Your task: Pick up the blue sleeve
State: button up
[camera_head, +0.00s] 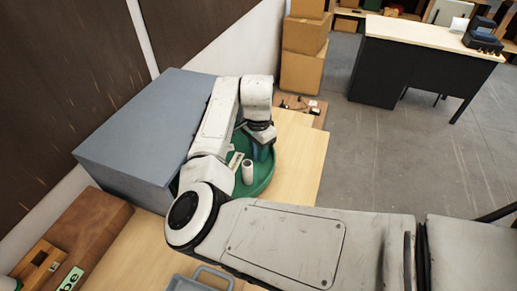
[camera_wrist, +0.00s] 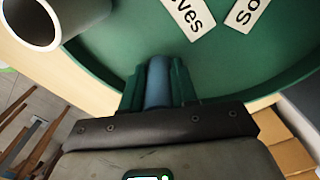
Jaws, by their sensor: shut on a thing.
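The blue sleeve (camera_wrist: 158,80) is a small upright-looking cylinder between the two dark green fingers of my gripper (camera_wrist: 158,86) in the wrist view. The fingers are shut on it. In the head view my gripper (camera_head: 262,143) is over the round green tray (camera_head: 267,182), and a bit of blue shows there below the wrist. Whether the sleeve touches the tray floor I cannot tell. The lower part of the sleeve is hidden by the gripper body in the wrist view.
White labels (camera_wrist: 188,16) lie in the tray. A large grey box (camera_head: 145,130) is left of the tray. Bare wooden tabletop (camera_head: 300,155) lies right.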

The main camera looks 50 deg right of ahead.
grip_shut()
jog(key=shift+r, duration=0.1)
